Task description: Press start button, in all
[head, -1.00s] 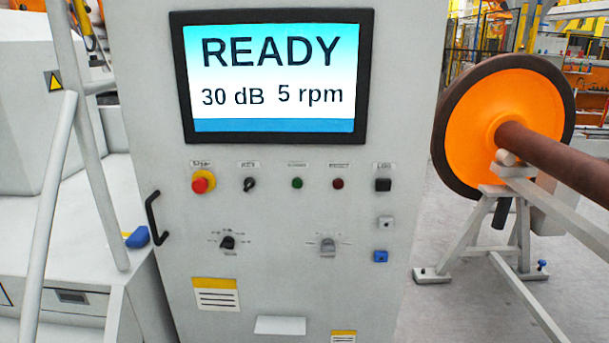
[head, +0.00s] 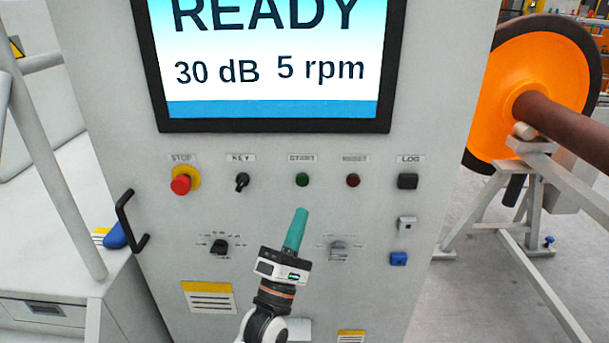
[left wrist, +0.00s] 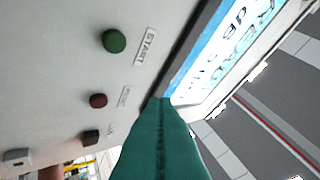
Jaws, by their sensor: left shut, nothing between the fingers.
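The green start button (head: 302,180) sits under the START label on the grey cabinet's front panel. It also shows in the left wrist view (left wrist: 114,41), beside its label. My left gripper (head: 301,212) has teal fingers that are shut with nothing between them. In the head view its tips are just below the start button. In the left wrist view the fingers (left wrist: 160,135) point toward the panel, with the button to their upper left. The tips look apart from the button; the exact gap to the panel cannot be told. My right gripper is not in view.
The red stop button (head: 180,185), key switch (head: 242,182), dark red reset button (head: 353,180) and black log button (head: 407,181) share the row. The screen (head: 275,75) above shows READY, 30 dB, 5 rpm. A black handle (head: 127,222) juts out at left. An orange wheel (head: 510,90) stands right.

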